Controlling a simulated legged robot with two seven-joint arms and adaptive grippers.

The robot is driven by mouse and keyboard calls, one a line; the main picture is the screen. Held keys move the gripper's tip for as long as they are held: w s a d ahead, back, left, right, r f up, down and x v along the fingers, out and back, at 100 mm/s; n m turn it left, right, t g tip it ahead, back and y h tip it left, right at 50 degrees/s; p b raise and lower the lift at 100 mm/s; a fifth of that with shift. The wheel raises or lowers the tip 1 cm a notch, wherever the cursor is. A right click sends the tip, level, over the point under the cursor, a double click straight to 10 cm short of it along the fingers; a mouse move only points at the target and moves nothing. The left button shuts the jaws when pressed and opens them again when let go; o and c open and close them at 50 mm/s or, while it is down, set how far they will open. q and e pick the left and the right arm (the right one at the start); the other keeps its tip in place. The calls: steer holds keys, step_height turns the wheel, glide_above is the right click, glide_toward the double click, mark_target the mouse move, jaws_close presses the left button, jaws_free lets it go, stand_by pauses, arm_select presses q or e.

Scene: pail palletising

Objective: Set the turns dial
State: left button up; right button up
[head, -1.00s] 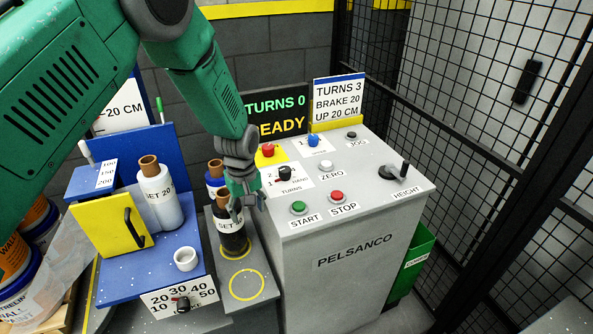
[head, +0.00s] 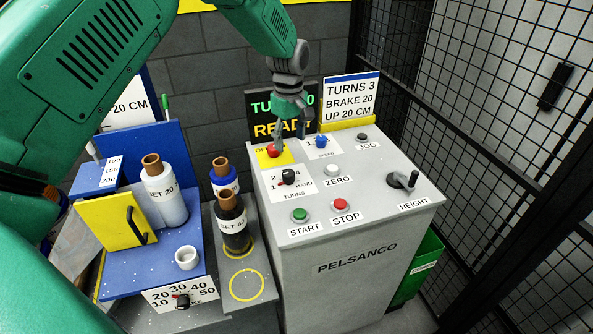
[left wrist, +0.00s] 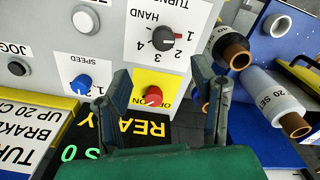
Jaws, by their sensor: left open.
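The turns dial (head: 288,177) is a black knob on a white plate on the grey control panel. It also shows in the left wrist view (left wrist: 163,40), where its red pointer is at 1 on a scale of 1 to 4 and HAND. My left gripper (head: 290,134) is open and empty above the back of the panel, behind the dial and near the red knob. In the left wrist view its fingers (left wrist: 164,78) stand apart, with the red knob showing between them. The dial is beyond the fingertips, not touched. My right gripper is not in view.
The red knob (head: 273,151), blue speed knob (head: 321,141), zero button (head: 332,169), green start button (head: 299,215) and red stop button (head: 340,205) surround the dial. A card (head: 349,98) reads TURNS 3, BRAKE 20, UP 20 CM. Film rolls (head: 164,192) stand left.

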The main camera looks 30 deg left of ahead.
mark_target(288, 171)
arm_select(q)
steer(key=f, duration=0.7)
steer(key=a+f+p, duration=0.1)
steer(key=f, duration=0.2)
steer(key=shift+s+f, duration=0.1)
steer(key=shift+f, duration=0.2)
steer(key=shift+d+f, duration=0.35)
steer(key=shift+f, duration=0.4)
steer(key=shift+a, duration=0.25)
steer(key=c, duration=1.1)
